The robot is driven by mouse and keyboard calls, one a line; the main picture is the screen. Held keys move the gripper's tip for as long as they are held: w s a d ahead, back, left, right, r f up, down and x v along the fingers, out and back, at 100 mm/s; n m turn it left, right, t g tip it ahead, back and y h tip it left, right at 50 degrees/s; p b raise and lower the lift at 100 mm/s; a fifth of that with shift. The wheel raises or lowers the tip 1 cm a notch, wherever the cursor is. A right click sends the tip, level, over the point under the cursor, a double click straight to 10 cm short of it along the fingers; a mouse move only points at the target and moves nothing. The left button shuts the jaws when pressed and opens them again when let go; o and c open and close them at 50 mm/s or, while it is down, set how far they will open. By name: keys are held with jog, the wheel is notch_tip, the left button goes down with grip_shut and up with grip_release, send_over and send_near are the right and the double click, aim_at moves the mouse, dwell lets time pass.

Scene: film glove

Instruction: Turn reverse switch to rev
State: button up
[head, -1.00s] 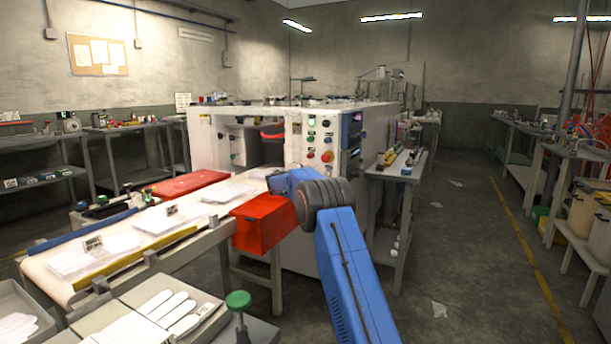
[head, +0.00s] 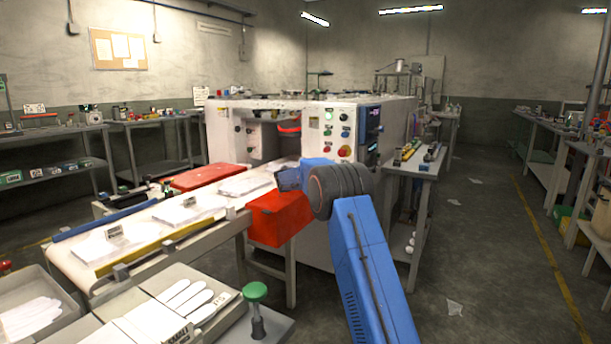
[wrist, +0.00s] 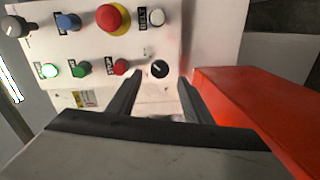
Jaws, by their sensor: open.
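The control panel (wrist: 110,50) fills the top of the wrist view and also shows on the machine front in the head view (head: 339,130). A small round black rotary knob with a white mark (wrist: 159,69) sits low on it. My gripper (wrist: 160,79) is open, its two dark fingers on either side of that knob in the picture. I cannot tell whether they touch it. Another black knob (wrist: 14,27) is at the panel's upper left. The switch lettering is not readable, so I cannot confirm which knob is the reverse switch. In the head view my arm hides the fingers.
Near the knob are a red button (wrist: 121,66), a white button (wrist: 155,17) and a large red-on-yellow emergency button (wrist: 112,18). A red box (head: 279,217) stands close by my gripper. The conveyor (head: 150,230) runs left.

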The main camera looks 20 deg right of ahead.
jog(key=f+v, duration=0.1)
jog(key=v, duration=1.1)
jog(key=shift+r, duration=0.4)
jog(key=shift+s, duration=0.1)
jog(key=s+r+m+g+y, duration=0.2)
jog(key=s+g, duration=0.1)
jog(key=s, duration=1.4)
jog(key=s+r+m+g+y, duration=0.1)
jog(key=s+m+g+y, duration=0.1)
jog(key=s, duration=1.6)
jog(key=s+a+f+y, duration=0.3)
jog(key=s+a+f, duration=0.1)
jog(key=s, duration=0.8)
jog(key=s+a+f+m+y, duration=0.1)
jog(key=s+a+f+y, duration=0.2)
jog(key=s, duration=1)
jog(key=s+a+f+y, duration=0.3)
jog(key=s+a+f, duration=0.4)
jog(key=s, duration=0.6)
jog(key=shift+a+f+m+g, duration=0.2)
jog(key=shift+a+m+g, duration=0.1)
jog(key=shift+a, duration=0.85)
jog(key=shift+d, duration=0.1)
